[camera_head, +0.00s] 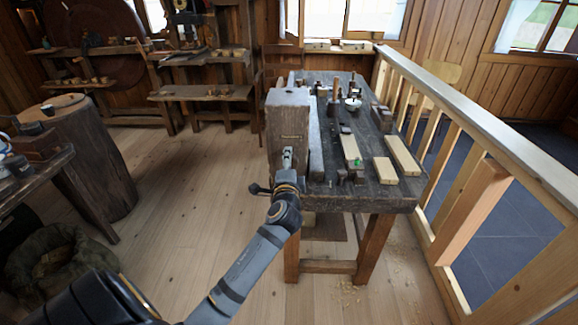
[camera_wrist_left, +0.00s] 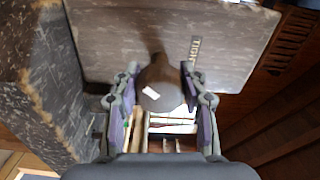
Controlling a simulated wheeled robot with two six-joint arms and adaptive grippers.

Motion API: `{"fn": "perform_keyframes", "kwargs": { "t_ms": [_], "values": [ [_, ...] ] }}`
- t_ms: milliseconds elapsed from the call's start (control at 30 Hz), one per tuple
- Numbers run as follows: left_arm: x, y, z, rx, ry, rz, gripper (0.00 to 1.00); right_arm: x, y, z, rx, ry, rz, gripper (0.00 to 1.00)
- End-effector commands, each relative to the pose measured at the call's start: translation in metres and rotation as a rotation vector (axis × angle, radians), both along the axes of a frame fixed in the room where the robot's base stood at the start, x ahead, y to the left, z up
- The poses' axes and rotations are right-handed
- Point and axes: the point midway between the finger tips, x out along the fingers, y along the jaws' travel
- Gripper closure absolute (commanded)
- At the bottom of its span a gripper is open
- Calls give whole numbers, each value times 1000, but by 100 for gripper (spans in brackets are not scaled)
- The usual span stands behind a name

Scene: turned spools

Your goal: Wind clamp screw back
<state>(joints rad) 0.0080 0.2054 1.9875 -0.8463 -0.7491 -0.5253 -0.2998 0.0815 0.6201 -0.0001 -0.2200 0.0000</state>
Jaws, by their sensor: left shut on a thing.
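A thick wooden vise jaw (camera_head: 289,115) stands upright at the near left end of the workbench; its face also fills the upper left wrist view (camera_wrist_left: 110,40). A dark brown rounded knob (camera_wrist_left: 160,86), which looks like the clamp screw's end, sticks out from this face. My left gripper (camera_head: 287,157) is in front of the jaw in the head view. In the left wrist view my left gripper (camera_wrist_left: 160,76) has its fingers on both sides of the knob, shut on it. The screw behind the knob is mostly hidden. My right gripper is not in view.
The workbench (camera_head: 340,199) carries light wooden boards (camera_head: 403,155), dark tools and a small pale dish (camera_head: 353,103). A wooden railing (camera_head: 480,120) runs along the right. A stump (camera_head: 85,160) and side table stand left. Floor between is clear.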

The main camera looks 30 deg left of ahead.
Motion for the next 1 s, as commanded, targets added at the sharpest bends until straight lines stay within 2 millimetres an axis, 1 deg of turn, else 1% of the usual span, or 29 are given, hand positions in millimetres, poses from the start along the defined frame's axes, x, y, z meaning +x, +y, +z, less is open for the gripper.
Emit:
{"fn": "perform_keyframes", "kwargs": {
  "t_ms": [33, 867, 1000],
  "values": [
    [1, 0, 2, -30, -31, -1, 89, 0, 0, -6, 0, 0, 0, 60],
    [2, -2, 0, -701, -445, -7, 89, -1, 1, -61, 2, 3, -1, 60],
    [2, -2, -1, -814, -516, -7, 89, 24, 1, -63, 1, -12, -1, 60]
  ]
}}
